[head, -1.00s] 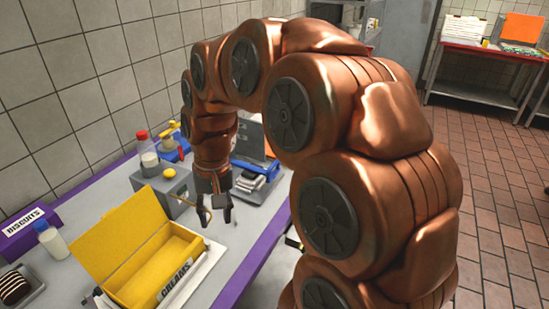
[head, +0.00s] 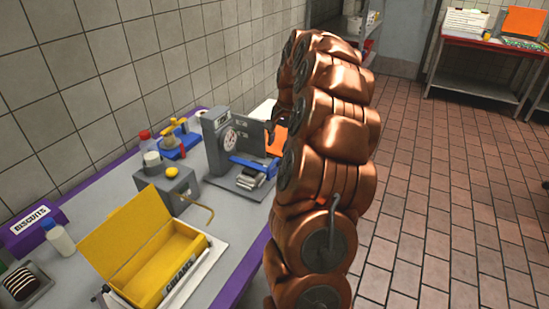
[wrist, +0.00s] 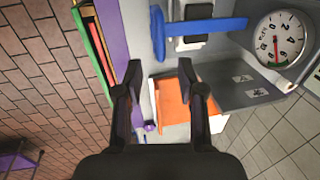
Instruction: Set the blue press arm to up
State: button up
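The blue press arm (head: 254,165) is a bar on the grey press (head: 215,150) with a round dial. It lies roughly level, low over a small stack of dark and pale pieces (head: 248,180). In the wrist view the blue arm (wrist: 210,25) runs across the top, with a crosswise end piece at its left. My gripper (wrist: 157,68) is open and empty there, its fingertips below and apart from the blue arm in the picture. In the head view my gripper (head: 271,126) is near the press's right side, partly hidden by my arm.
An open yellow box (head: 125,238), a grey block (head: 165,190) with a bent brass rod and a purple biscuits box (head: 33,225) stand on the counter. Tiled floor (head: 445,190) lies open to the right.

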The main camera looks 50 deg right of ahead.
aim_at(273, 162)
jog(key=shift+p+x, duration=1.2)
jog(key=shift+x, duration=2.5)
jog(key=shift+a, duration=0.1)
grip_shut()
